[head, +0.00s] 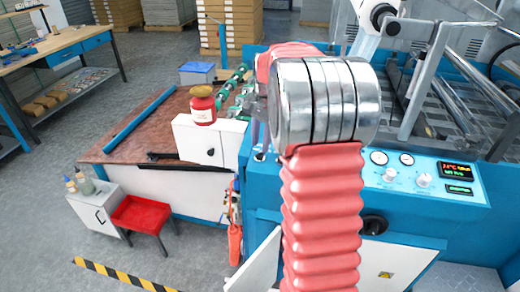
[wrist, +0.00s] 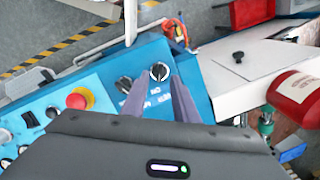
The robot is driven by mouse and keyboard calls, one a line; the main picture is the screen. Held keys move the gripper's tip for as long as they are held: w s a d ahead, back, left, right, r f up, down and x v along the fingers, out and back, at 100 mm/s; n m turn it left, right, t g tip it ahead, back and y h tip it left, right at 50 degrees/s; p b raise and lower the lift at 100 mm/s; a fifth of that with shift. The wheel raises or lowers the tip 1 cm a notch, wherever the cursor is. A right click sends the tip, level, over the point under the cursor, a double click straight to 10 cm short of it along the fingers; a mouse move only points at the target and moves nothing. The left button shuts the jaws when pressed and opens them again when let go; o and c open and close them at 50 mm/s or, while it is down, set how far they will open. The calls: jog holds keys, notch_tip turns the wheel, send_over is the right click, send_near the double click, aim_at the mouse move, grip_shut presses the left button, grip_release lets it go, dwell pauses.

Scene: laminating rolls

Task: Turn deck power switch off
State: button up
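In the wrist view, a round black rotary switch (wrist: 159,72) with a pale pointer mark sits on the blue deck panel, with an upside-down "ON" label beside it. My gripper (wrist: 158,85) is open, its two grey-purple fingers on either side of this switch; I cannot tell whether they touch it.
A red mushroom button (wrist: 80,98) stands left of the switches. A red jar (head: 203,106) sits on a white box to the left in the head view. Gauges and a display (head: 457,170) line the blue panel to the right. A metal handle bar (wrist: 130,20) rises behind the switches.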

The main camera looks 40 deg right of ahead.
aim_at(259, 153)
jog(key=shift+w+f, duration=0.15)
jog(key=shift+f, duration=1.55)
jog(key=shift+c, duration=0.6)
grip_shut()
